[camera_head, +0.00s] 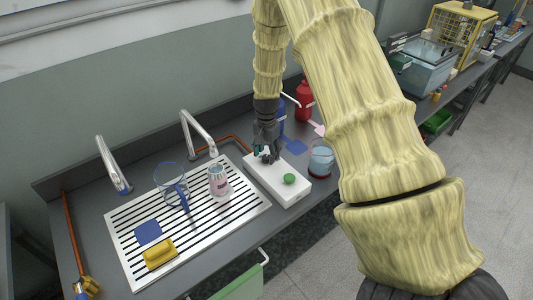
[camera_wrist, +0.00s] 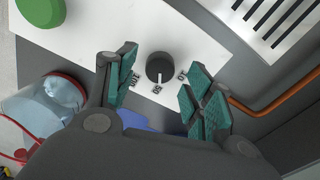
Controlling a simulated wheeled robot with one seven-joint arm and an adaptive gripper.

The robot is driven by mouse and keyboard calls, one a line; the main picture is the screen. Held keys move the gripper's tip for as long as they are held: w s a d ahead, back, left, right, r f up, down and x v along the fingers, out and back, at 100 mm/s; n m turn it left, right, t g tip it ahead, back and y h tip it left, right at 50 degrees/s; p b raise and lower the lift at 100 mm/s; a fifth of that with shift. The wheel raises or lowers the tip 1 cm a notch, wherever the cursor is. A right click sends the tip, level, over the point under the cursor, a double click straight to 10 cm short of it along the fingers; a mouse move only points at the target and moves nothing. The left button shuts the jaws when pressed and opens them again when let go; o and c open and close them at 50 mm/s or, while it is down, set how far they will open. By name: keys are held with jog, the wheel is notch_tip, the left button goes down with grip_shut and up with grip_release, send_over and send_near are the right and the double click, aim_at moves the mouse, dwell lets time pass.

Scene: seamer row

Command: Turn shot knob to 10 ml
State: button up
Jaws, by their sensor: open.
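The shot knob (camera_wrist: 160,67) is a dark round dial on a white box (camera_head: 266,180), its white pointer line toward the middle of three small printed labels on the box. My gripper (camera_wrist: 161,76) is open, with one green-padded finger on each side of the knob and a visible gap to both. In the head view my gripper (camera_head: 266,150) hangs pointing down over the back end of the box, where the knob is hard to make out. A green round button (camera_head: 289,179) is at the box's front end; it also shows in the wrist view (camera_wrist: 41,10).
A glass vessel of bluish liquid (camera_head: 320,160) stands right of the box, a red bottle (camera_head: 304,100) behind. Left is a slotted drain board (camera_head: 232,214) with a pink-labelled jar (camera_head: 218,181), clear glassware (camera_head: 171,178) and a yellow sponge (camera_head: 160,253). Metal taps (camera_head: 198,133) rise behind it.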

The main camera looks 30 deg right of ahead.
jog(key=shift+f, duration=0.7)
jog(key=c, duration=1)
jog(key=shift+n, duration=0.3)
jog(key=n, duration=1.1)
jog(key=shift+b, duration=0.4)
jog(key=shift+n, duration=0.3)
